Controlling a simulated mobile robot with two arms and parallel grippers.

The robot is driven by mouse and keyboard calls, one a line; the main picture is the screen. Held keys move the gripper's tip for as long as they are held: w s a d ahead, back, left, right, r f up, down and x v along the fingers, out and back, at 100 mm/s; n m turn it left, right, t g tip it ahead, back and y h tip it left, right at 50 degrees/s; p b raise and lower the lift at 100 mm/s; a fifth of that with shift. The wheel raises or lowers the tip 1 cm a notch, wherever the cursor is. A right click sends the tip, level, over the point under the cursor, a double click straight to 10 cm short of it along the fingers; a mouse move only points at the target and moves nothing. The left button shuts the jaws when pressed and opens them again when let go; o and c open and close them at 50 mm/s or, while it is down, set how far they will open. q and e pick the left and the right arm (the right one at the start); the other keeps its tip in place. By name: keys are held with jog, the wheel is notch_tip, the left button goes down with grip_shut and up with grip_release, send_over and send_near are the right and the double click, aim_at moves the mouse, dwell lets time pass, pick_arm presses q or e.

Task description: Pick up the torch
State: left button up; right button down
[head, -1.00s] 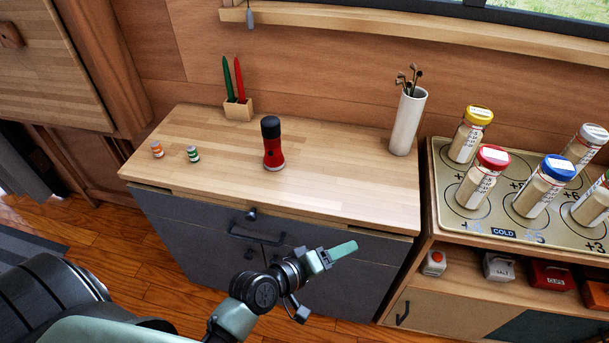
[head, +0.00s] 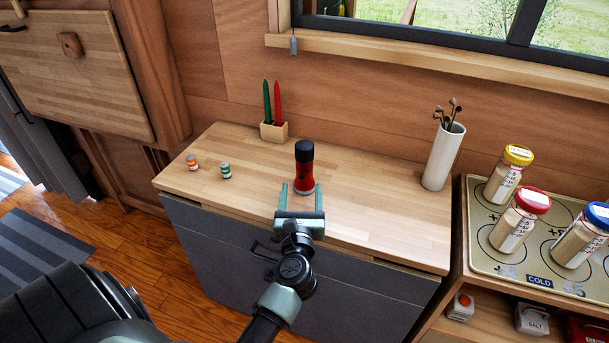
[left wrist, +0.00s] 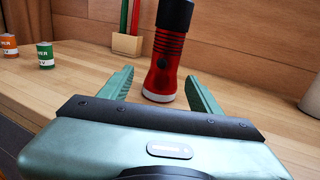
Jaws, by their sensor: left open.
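The torch (head: 304,168) is red with a black top and stands upright on the wooden counter (head: 375,215). In the left wrist view the torch (left wrist: 167,58) stands just beyond the fingertips, roughly between their lines and a little left of the right finger. My left gripper (head: 301,186) is open and empty at the counter's front edge, with its two green fingers pointing at the torch. The fingers also show in the left wrist view (left wrist: 160,80). My right gripper is not in view.
A white vase (head: 443,157) stands to the right. Capped bottles (head: 508,174) stand on a tray (head: 485,257) further right.

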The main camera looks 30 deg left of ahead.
aim_at(302, 181)
pick_arm(q)
jog(key=x, duration=0.4)
jog(key=shift+d+p+x, duration=0.15)
jog(key=shift+x, duration=1.25)
jog(key=shift+d+p+x, duration=0.1)
jog(key=shift+p+x, duration=0.05)
jog(key=shift+x, duration=1.25)
jog(key=shift+w, duration=0.15)
jog(key=shift+r, duration=0.1)
grip_shut()
